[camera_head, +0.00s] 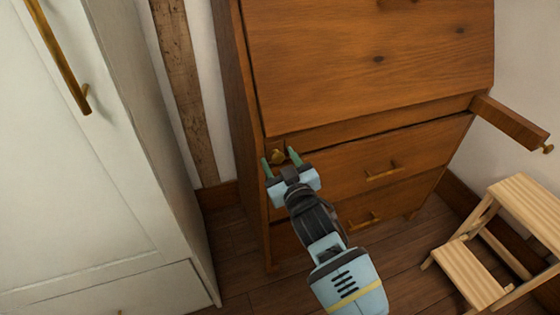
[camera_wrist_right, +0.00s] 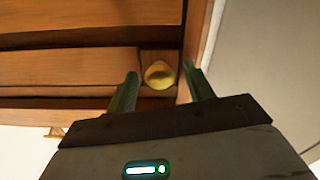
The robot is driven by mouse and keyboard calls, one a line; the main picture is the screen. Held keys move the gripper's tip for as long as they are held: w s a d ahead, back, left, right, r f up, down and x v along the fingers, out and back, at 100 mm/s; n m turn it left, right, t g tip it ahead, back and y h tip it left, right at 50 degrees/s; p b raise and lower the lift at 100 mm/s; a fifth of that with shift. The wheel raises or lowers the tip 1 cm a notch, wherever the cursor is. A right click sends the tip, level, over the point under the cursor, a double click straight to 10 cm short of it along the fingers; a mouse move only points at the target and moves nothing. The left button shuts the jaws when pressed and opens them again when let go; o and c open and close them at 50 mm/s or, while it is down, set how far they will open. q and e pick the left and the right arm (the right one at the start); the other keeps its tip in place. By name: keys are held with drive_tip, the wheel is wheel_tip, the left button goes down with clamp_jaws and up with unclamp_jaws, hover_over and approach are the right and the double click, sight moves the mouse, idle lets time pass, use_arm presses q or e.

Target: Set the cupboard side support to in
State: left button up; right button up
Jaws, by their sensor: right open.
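The wooden cupboard (camera_head: 330,70) is a bureau with a sloping front and drawers below. Its right side support (camera_head: 508,120) sticks well out of the front, with a small brass knob on its end. The left side support (camera_wrist_right: 159,58) has its end near the front edge; I cannot tell if it is fully flush. Its brass knob (camera_head: 278,156) also shows in the right wrist view (camera_wrist_right: 159,75). My right gripper (camera_head: 280,157) is open, its green fingers to either side of that left knob, with a visible gap. My left gripper is not in view.
A white wardrobe (camera_head: 80,160) with a brass handle stands close on the left. A light wooden step stool (camera_head: 470,275) stands on the floor at the lower right, below the extended support. Drawer handles (camera_head: 382,172) project from the bureau front.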

drive_tip(key=p+v, duration=0.2)
drive_tip(key=v, duration=0.6)
drive_tip(key=shift+w, duration=0.1)
idle(0.4)
